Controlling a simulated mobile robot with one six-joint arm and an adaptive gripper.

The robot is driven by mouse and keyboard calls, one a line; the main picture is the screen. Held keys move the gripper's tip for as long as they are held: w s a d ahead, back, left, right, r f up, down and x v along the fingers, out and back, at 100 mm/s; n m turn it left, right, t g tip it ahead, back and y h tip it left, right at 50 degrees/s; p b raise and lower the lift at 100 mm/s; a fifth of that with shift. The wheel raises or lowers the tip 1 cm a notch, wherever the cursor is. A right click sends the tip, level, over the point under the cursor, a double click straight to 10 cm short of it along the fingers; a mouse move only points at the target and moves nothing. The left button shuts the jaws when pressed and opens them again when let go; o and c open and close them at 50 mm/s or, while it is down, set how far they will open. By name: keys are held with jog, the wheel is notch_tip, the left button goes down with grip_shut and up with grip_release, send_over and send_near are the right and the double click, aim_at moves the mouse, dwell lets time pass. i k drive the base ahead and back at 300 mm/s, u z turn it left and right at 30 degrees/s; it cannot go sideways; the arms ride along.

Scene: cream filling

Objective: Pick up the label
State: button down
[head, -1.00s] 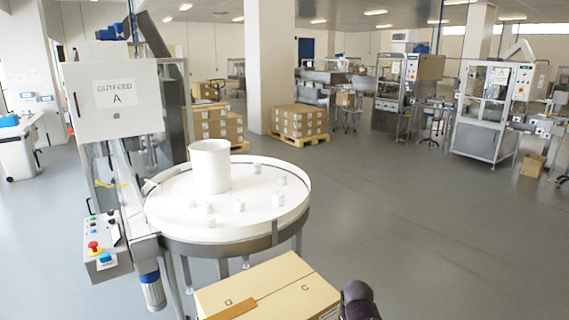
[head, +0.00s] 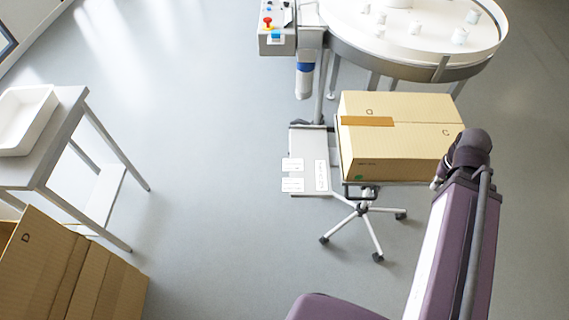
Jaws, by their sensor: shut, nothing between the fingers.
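Three small white label-like pieces lie near the middle of the head view: an upper left one (head: 292,165), a lower left one (head: 292,185) and a taller one (head: 321,175) on the right. They show at the grey plate (head: 308,142), left of the cardboard box. Their print is too small to read, and I cannot tell which is the task's label. My purple arm rises at the lower right, with its dark joint in front of the box's right side. My gripper does not show, and no piece is seen held.
A closed cardboard box (head: 395,145) sits above a wheeled stool base (head: 363,209). A round white turntable (head: 400,42) with small jars is at the top right. A side table (head: 60,140) with a white tray (head: 24,112) and a cardboard box (head: 80,270) stand left. Grey floor is clear between.

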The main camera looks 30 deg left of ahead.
aim_at(289, 165)
jog(key=u, duration=4.25)
jog(key=i, duration=0.05)
jog(key=z, duration=3)
